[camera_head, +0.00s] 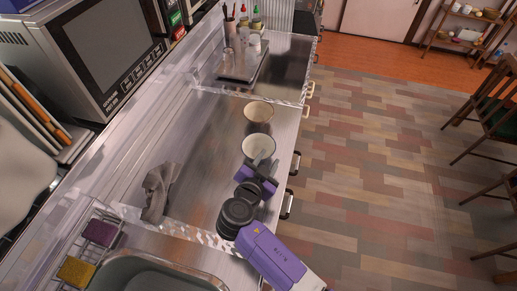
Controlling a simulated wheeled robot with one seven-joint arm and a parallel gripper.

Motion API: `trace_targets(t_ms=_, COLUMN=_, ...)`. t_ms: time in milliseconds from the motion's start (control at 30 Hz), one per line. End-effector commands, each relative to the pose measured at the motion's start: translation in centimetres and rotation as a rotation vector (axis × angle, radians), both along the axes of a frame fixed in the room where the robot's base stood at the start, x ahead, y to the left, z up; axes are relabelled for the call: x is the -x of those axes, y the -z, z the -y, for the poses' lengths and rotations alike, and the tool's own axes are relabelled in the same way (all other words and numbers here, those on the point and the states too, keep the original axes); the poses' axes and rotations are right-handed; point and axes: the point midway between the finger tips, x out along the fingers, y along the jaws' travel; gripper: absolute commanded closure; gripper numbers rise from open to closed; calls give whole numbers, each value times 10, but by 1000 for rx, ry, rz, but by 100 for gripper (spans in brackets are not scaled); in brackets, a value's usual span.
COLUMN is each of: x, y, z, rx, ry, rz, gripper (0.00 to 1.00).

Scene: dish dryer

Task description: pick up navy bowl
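Two bowls with pale insides stand on the steel counter. The nearer bowl (256,142) is just beyond my gripper; its outside is mostly hidden, so I cannot tell if it is navy. The farther bowl (258,112) has a cream inside and a brownish outer wall. My gripper (264,161) is at the near side of the nearer bowl, with two grey fingertips apart and overlapping its near rim in the picture. Nothing shows held between them. I cannot tell whether the fingers touch the bowl.
A grey cloth (158,190) lies on the counter at left. A sink (150,272) and a wire rack with sponges (78,270) are at the near left. A microwave (100,50) stands at upper left. A tray (240,72) with cups is farther back. Counter left of the bowls is clear.

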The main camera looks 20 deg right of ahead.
Motion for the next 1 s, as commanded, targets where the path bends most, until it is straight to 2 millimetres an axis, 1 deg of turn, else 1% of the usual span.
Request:
trace_targets(t_ms=100, x=-9, y=3, z=7, rx=1, ry=2, rz=-1, gripper=64)
trace_targets(t_ms=300, x=-26, y=15, z=22, rx=1, ry=1, rz=0, gripper=64)
trace_targets(t_ms=400, x=-32, y=19, z=27, rx=1, ry=1, rz=-1, gripper=64)
trace_targets(t_ms=700, x=-34, y=22, z=28, rx=-1, ry=-2, rz=0, gripper=64)
trace_targets(t_ms=767, x=-34, y=22, z=28, rx=-1, ry=-2, rz=0, gripper=76)
trace_targets(t_ms=800, x=-34, y=22, z=28, rx=-1, ry=-2, rz=0, gripper=84)
trace_targets(t_ms=867, x=-34, y=22, z=28, rx=-1, ry=-2, rz=0, gripper=96)
trace_targets(t_ms=900, x=-34, y=22, z=28, rx=0, ry=-2, rz=0, gripper=100)
trace_targets(t_ms=1000, x=-34, y=22, z=28, rx=-1, ry=-2, rz=-1, gripper=100)
